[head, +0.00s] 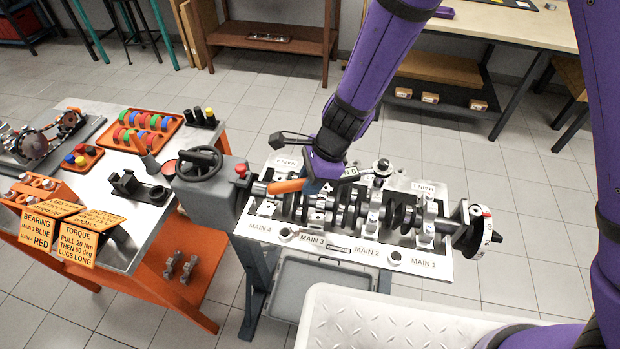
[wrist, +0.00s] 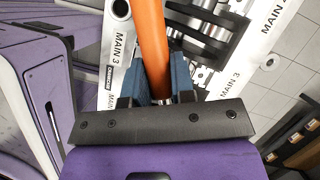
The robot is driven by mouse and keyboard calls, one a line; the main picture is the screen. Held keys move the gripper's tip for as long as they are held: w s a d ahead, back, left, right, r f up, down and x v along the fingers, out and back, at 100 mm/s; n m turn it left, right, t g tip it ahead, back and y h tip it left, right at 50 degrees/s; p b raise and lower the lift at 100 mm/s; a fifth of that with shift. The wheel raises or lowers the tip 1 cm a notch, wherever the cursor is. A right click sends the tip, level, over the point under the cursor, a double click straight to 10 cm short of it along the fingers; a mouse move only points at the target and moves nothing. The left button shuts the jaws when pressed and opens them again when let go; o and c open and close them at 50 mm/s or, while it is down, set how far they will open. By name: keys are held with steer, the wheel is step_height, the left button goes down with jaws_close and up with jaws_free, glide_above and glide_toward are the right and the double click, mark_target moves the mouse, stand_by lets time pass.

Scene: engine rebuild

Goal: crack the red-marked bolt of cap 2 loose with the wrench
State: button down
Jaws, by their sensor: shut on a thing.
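My gripper (head: 314,186) is shut on the orange handle (head: 287,186) of the wrench, above the engine block between Main 4 and Main 3. In the wrist view the handle (wrist: 153,48) runs up between my two blue fingers (wrist: 158,88). A dark bar continues right of my gripper to a round dark head (head: 382,166) at the far side of the block, by the Main 2 cap (head: 374,214). I cannot tell whether that head sits on a bolt. No red mark shows on a cap 2 bolt; the head may hide it.
The crankshaft (head: 345,213) lies along the block, with a flanged end (head: 476,228) at the right. A grey machine with a handwheel (head: 200,163) stands left of it. The parts table (head: 122,166) is further left.

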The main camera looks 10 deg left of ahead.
steer(key=shift+f, duration=0.85)
stand_by(1.1)
steer(key=shift+s+d, duration=0.1)
steer(key=shift+s, duration=0.1)
steer(key=shift+s+d+n, duration=0.25)
steer(key=shift+s+n, duration=0.2)
steer(key=shift+n, duration=0.05)
steer(key=shift+s+d, duration=0.15)
steer(key=shift+s, duration=0.15)
steer(key=shift+s+d+n+g, duration=0.4)
steer(key=shift+s+n, duration=0.1)
steer(key=shift+n, duration=0.2)
steer(key=shift+s+h, duration=0.15)
steer(key=shift+h, duration=0.15)
steer(key=shift+s+d+n, duration=0.35)
steer(key=shift+d+n, duration=0.05)
steer(key=shift+s+d, duration=0.1)
steer(key=shift+s, duration=0.05)
stand_by(0.5)
steer(key=shift+s+d+n, duration=0.15)
steer(key=shift+s+n, duration=0.05)
steer(key=shift+n, duration=0.1)
